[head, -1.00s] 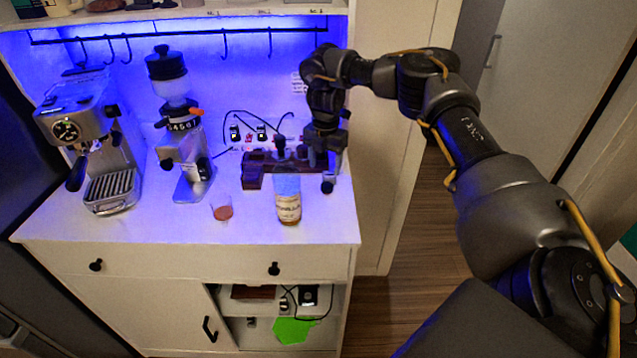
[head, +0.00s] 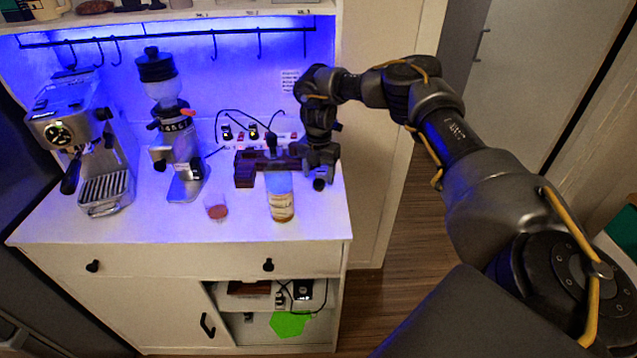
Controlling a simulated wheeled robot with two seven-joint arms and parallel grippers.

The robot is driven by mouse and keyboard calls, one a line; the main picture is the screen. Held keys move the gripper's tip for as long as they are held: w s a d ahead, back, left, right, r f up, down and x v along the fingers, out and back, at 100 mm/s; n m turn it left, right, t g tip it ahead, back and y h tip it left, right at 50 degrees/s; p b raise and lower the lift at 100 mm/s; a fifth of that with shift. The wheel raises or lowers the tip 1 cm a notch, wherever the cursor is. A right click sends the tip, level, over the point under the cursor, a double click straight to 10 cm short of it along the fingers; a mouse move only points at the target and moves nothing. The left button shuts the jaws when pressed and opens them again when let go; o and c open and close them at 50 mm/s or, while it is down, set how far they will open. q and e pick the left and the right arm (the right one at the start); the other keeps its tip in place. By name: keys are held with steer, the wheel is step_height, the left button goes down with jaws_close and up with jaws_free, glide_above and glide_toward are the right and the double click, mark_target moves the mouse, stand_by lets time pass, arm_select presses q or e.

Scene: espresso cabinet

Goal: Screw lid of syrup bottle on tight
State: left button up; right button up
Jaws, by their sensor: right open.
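The syrup bottle (head: 282,208) stands upright near the front right of the white counter. It has a clear upper body and a label above an amber base. A dark upright piece (head: 271,143) shows above it; I cannot tell whether this is its lid or a thing behind. My right gripper (head: 290,163) is open, close to the bottle's top, with its hand just to the right. Its dark fingers blend with the dark items behind, so contact with the bottle is unclear. My left gripper is not in view.
A small glass (head: 216,211) with reddish contents stands left of the bottle. A grinder (head: 180,160) and an espresso machine (head: 88,150) stand further left. A dark brown stand (head: 244,172) and a power strip (head: 240,134) are behind. The counter's front is clear.

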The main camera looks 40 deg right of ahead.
mark_target(319, 182)
steer(key=shift+f, duration=1.5)
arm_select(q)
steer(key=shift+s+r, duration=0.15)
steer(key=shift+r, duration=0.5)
arm_select(e)
steer(key=c, duration=1.1)
steer(key=shift+o, duration=0.2)
steer(key=shift+r, duration=0.45)
step_height(319, 182, up, 2)
steer(key=shift+s+r+b, duration=0.1)
steer(key=shift+r+b, duration=0.05)
steer(key=shift+b, duration=0.75)
arm_select(q)
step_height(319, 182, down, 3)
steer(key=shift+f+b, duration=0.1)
steer(key=shift+b, duration=0.3)
arm_select(e)
steer(key=s+a+r, duration=0.2)
steer(key=s+r, duration=0.8)
steer(key=s, duration=0.3)
steer(key=shift+s+a, duration=0.3)
steer(key=shift+a, duration=0.1)
